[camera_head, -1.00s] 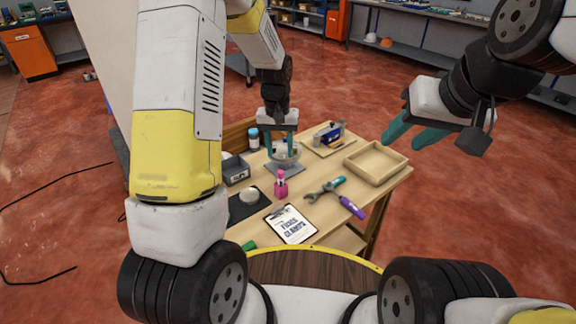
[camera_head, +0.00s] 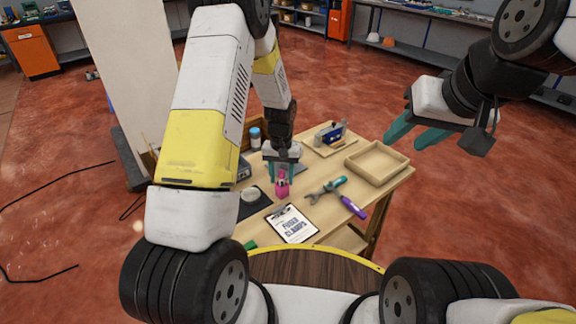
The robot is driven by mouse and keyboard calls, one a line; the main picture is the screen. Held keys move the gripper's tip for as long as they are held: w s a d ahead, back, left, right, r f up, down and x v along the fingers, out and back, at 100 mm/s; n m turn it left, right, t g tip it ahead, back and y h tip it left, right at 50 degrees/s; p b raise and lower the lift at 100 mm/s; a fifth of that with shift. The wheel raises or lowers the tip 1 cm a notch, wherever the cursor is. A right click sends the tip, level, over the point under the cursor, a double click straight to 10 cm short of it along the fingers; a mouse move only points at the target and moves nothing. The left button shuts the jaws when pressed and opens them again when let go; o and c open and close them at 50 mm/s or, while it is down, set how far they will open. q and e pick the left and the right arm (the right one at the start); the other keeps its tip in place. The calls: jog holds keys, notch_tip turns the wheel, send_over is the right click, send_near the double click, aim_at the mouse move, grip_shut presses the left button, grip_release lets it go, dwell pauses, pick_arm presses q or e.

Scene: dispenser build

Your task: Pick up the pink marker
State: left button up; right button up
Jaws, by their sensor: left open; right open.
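The pink marker (camera_head: 282,187) stands upright on the wooden table, behind the clipboard. My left gripper (camera_head: 282,176) is open, pointing down, with its teal fingers at either side of the upper part of the marker in this view. I cannot tell whether the fingers touch it or are a little behind it. My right gripper (camera_head: 419,132) is open and empty, held in the air beyond the table's right side.
A clipboard (camera_head: 292,224) lies in front of the marker. A wooden tray (camera_head: 378,178) sits at the right edge. A dark mat with a round white item (camera_head: 250,195) is to the left.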

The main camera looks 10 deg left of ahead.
pick_arm(q)
jog(key=shift+c, duration=0.2)
grip_shut()
jog(key=shift+r, duration=0.1)
notch_tip(320, 180, up, 10)
jog(key=shift+f, duration=0.1)
dwell(0.3)
jog(key=c, duration=0.7)
grip_release()
grip_shut()
